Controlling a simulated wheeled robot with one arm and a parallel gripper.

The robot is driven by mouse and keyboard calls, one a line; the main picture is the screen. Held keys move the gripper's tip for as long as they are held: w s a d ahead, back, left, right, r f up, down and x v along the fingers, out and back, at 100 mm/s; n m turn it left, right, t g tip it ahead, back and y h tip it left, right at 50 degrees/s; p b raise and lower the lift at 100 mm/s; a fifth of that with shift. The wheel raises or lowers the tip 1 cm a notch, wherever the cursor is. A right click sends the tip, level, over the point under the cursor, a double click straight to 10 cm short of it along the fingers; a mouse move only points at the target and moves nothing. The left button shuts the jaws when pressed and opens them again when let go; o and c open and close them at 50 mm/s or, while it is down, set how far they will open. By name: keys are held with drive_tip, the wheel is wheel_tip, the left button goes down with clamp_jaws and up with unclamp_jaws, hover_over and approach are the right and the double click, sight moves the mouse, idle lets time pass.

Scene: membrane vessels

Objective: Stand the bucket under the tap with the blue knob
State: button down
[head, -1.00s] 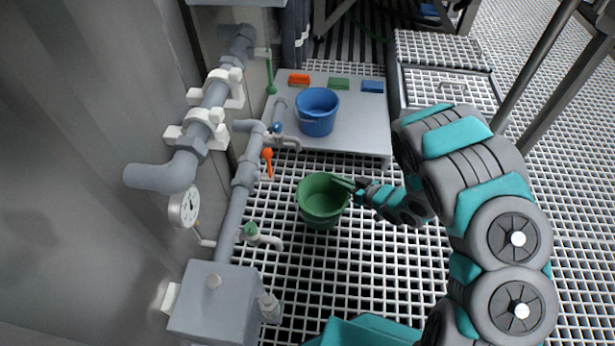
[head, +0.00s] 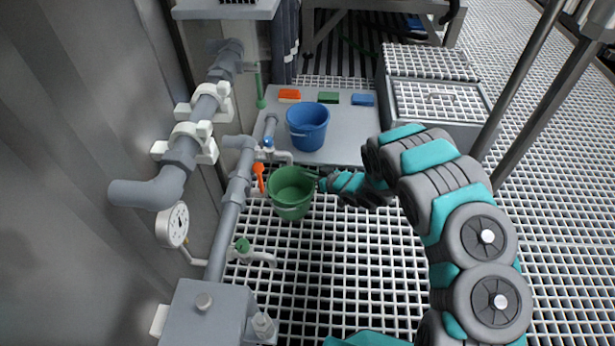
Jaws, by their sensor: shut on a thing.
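A green bucket (head: 291,200) hangs upright from my gripper (head: 318,181), which is shut on its right rim. The bucket appears to be above the grating; the exact gap is hard to tell. The tap with the blue knob (head: 268,143) is on the wall pipe, just behind and left of the bucket, and its spout (head: 283,156) ends near the bucket's far rim. I cannot tell whether the spout is over the opening. A second tap with a green knob (head: 242,245) is nearer, to the lower left of the bucket.
A blue bucket (head: 308,138) stands on a grey platform (head: 355,133) behind. Orange, green and blue blocks lie at its back. An orange-handled valve (head: 259,177) is close left of the green bucket. The grating (head: 340,270) in front is clear.

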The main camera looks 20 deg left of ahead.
drive_tip(key=shift+f, duration=0.6)
drive_tip(key=c, duration=1)
unclamp_jaws()
drive_tip(key=shift+o, duration=0.2)
